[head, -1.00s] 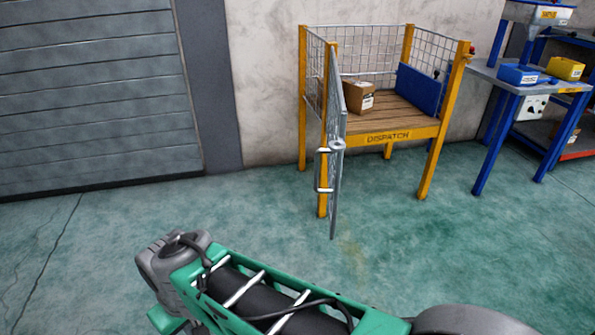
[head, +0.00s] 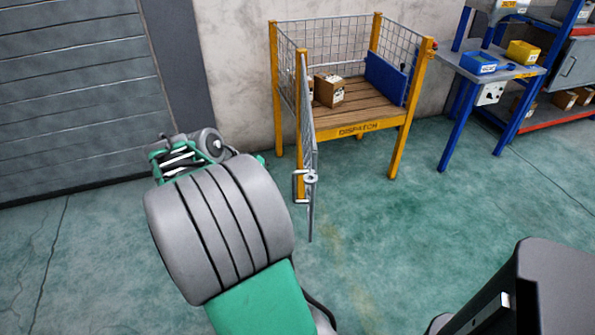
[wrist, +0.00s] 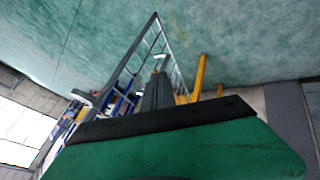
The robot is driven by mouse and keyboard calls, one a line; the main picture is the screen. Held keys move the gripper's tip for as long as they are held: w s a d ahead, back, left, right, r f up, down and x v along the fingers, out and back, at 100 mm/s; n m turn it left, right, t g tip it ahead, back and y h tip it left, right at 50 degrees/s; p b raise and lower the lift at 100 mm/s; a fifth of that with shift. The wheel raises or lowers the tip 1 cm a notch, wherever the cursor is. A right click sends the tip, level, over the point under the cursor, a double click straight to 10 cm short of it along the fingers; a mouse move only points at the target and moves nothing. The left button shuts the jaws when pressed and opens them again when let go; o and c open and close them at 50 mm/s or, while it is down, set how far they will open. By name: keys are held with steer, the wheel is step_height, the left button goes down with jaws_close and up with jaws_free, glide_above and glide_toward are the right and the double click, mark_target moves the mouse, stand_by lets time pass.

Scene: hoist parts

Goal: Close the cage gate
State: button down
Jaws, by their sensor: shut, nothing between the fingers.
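The cage gate (head: 310,150) is a grey mesh panel hinged at the front left post of the yellow dispatch cage (head: 372,128). It stands open, swung out towards me, so the cage front is uncovered. Its metal handle (head: 297,186) is on the left face near the free edge. In the wrist view the gate frame (wrist: 128,57) stands beyond my gripper (wrist: 157,80), whose dark fingers are together and empty. The fingertips look close to the gate; I cannot tell whether they touch it. In the head view my arm is left of the gate and the gripper is hidden.
Cardboard boxes (head: 329,90) and a blue panel (head: 386,78) are in the cage. A blue workbench (head: 490,68) with bins stands to the right. A shutter door (head: 70,95) is at the left. The floor in front of the cage is clear.

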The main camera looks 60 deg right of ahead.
steer(key=s+d+f+b, duration=0.2)
steer(key=s+d+f, duration=0.4)
steer(key=d+f, duration=0.1)
steer(key=shift+d+f, duration=0.35)
steer(key=shift+f, duration=0.15)
steer(key=shift+s, duration=0.1)
